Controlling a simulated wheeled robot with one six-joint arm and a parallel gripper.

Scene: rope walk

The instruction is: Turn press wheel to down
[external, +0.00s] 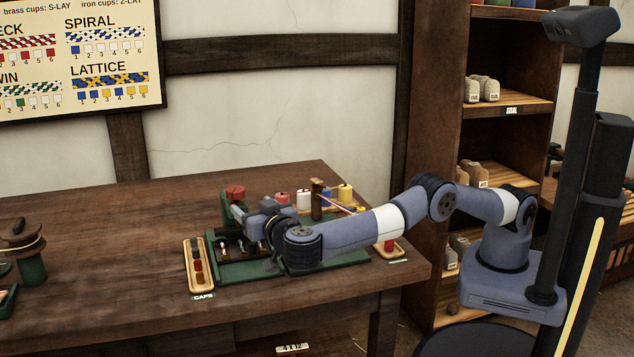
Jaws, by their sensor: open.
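A green press (225,207) stands on the green base board (232,270) on the table. A red round piece on its top (235,191) looks like the press wheel, but it is small and its up or down setting cannot be read. My gripper (246,224) is open at the press, just below and in front of the red piece. My wrist hides part of the press and the board. Whether the fingers touch anything cannot be told.
A wooden tray of caps (199,278) lies left of the board. Coloured spools (303,198) and a wooden post (317,202) stand behind my arm. A green winder (30,262) is at the far left. The table between is clear.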

